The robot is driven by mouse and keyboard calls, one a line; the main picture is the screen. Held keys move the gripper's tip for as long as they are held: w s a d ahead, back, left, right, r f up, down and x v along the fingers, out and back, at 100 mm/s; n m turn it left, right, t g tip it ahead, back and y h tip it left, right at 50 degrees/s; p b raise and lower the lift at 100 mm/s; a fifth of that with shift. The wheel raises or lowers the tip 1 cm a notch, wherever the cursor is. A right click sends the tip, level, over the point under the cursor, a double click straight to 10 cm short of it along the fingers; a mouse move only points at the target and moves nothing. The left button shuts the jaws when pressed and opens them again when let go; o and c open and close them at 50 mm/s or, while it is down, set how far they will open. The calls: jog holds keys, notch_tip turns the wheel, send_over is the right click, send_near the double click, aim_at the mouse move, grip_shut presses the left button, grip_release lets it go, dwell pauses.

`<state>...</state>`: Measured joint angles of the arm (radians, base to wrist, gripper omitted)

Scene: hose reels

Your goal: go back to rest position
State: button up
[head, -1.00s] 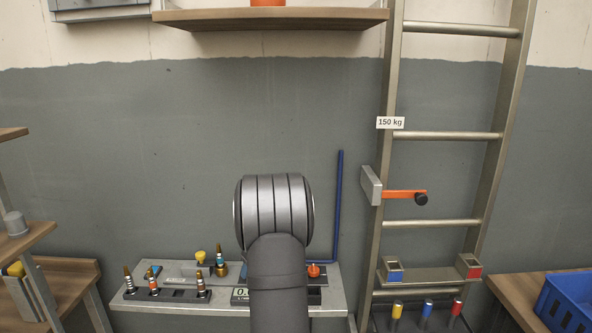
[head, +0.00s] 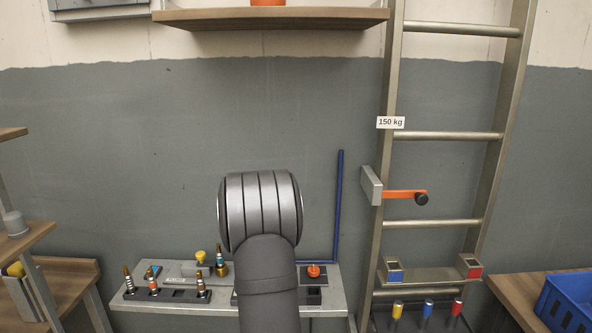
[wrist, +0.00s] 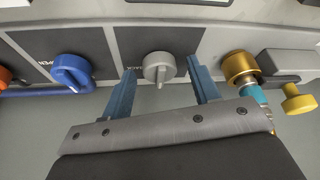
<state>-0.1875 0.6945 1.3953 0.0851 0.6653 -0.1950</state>
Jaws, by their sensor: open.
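My gripper (wrist: 162,92) shows in the wrist view with its two blue fingers apart. Nothing is between the fingertips; a grey knob (wrist: 158,67) on a dark panel lies just beyond them, and I cannot tell how large the gap is. In the head view my grey arm (head: 262,215) rises in front of the bench, and the gripper itself is hidden behind it.
The grey bench (head: 225,310) carries several brass-tipped fittings (head: 153,281), a yellow knob (head: 200,256) and a red knob (head: 313,270). A blue pipe (head: 339,205) stands behind. A ladder (head: 389,160) with an orange lever (head: 402,194) is at right. A wooden shelf (head: 270,18) hangs above.

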jog(key=shift+a+m+h, duration=0.15)
jog(key=shift+m+h, duration=0.65)
jog(key=shift+m, duration=1.4)
jog(key=shift+v, duration=0.9)
jog(key=shift+x, duration=1)
jog(key=shift+r+n, duration=0.1)
jog(key=shift+n, duration=0.4)
jog(key=shift+n+y, duration=1)
jog(key=shift+n, duration=1.1)
